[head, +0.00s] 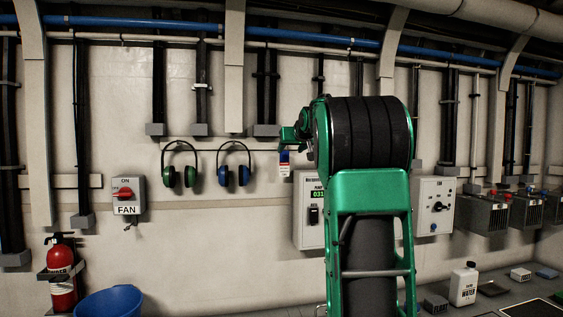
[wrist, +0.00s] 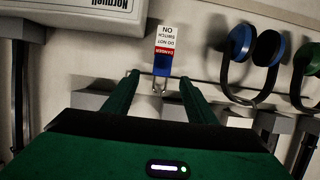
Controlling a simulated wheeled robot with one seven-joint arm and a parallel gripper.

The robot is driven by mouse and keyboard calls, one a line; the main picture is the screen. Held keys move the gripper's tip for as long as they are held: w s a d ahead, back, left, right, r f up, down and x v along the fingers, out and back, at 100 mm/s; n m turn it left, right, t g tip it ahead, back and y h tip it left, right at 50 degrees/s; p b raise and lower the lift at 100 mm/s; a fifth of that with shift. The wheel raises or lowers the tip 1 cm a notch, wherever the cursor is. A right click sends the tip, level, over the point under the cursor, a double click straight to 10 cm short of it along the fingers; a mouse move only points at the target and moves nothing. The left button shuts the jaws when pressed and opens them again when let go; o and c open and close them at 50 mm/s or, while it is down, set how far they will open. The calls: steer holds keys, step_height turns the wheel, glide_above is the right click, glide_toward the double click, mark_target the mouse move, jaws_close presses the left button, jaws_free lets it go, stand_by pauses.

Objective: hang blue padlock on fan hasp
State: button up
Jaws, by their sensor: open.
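The blue padlock (wrist: 162,71) hangs at the wall with a red-and-white danger tag (wrist: 166,40) attached. In the head view the padlock (head: 284,156) shows small, left of my arm. My gripper (wrist: 157,77) is open, with its two green fingers on either side of the padlock and a gap visible to each side. In the head view my gripper (head: 290,135) is partly hidden by my wrist. The fan switch (head: 124,192) is a grey box with a red handle and a FAN label. A small dark part, perhaps the hasp (head: 131,224), hangs below it.
Green earmuffs (head: 180,170) and blue earmuffs (head: 234,170) hang between the fan switch and my gripper. A control panel (head: 306,230) stands right of the padlock, partly behind my arm. A fire extinguisher (head: 62,275) and a blue bucket (head: 110,302) are low at left.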

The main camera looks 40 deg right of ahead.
mark_target(284, 152)
steer(key=x, duration=1)
steer(key=shift+w+a, duration=0.15)
steer(key=shift+a, duration=0.15)
steer(key=shift+r, duration=0.1)
steer(key=c, duration=1.3)
steer(key=shift+r, duration=0.7)
steer(key=shift+s+a, duration=0.15)
steer(key=shift+s, duration=0.1)
steer(key=s+a, duration=0.3)
steer(key=s, duration=0.2)
steer(key=s+a, duration=0.3)
steer(key=s, duration=0.2)
steer(key=s+a, duration=0.3)
steer(key=s, duration=0.2)
steer(key=shift+a, duration=0.1)
